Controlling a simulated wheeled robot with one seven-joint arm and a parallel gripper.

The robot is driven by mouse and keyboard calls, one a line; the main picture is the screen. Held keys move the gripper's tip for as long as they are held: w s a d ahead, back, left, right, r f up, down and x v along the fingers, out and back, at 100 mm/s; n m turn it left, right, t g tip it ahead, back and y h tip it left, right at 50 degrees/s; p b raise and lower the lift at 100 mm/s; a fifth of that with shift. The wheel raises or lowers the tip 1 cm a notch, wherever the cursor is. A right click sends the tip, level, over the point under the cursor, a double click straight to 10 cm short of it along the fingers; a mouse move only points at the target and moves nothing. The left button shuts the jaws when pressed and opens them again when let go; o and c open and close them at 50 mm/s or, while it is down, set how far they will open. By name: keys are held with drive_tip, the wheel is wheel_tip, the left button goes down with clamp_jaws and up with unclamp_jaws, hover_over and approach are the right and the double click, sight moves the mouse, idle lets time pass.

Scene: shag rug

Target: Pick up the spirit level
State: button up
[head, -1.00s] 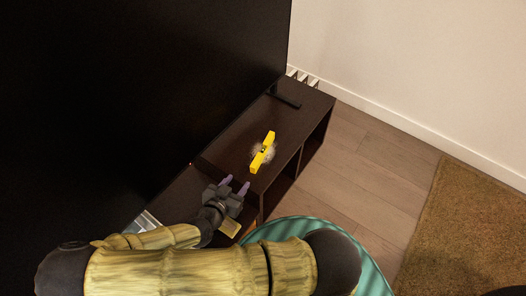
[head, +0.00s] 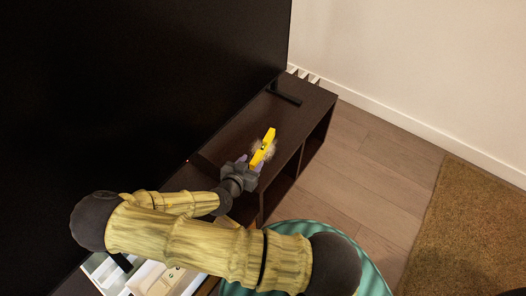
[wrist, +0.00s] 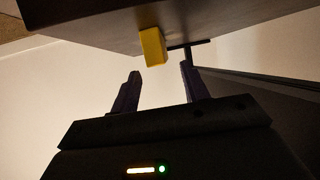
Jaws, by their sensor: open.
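The spirit level (head: 268,139) is a yellow bar lying on top of the dark low cabinet. My gripper (head: 252,162) is at its near end, with the fingers pointing along the cabinet top toward it. In the wrist view the level's yellow end (wrist: 153,46) shows just beyond the open fingertips (wrist: 160,70), lined up with the gap and nearer the left finger. Nothing is held. The near end of the level is partly hidden by my gripper in the head view.
The dark cabinet (head: 222,146) has open shelves on its front side. A large black screen (head: 130,80) stands along its back, with a foot (head: 285,97) beyond the level. A fuzzy greyish thing (head: 269,153) is beside the level. A white tray (head: 108,272) shows lower left.

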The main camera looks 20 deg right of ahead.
sight(256, 157)
drive_tip(key=shift+w+d+f, duration=0.2)
drive_tip(key=shift+w+d, duration=0.1)
drive_tip(key=shift+w, duration=0.05)
drive_tip(key=b+x, duration=0.2)
drive_tip(key=x, duration=0.2)
drive_tip(key=shift+d+f, duration=0.1)
drive_tip(key=shift+f, duration=0.2)
drive_tip(key=shift+w+d+f+b, duration=0.1)
drive_tip(key=shift+w+d+b, duration=0.25)
drive_tip(key=shift+w, duration=0.05)
clamp_jaws()
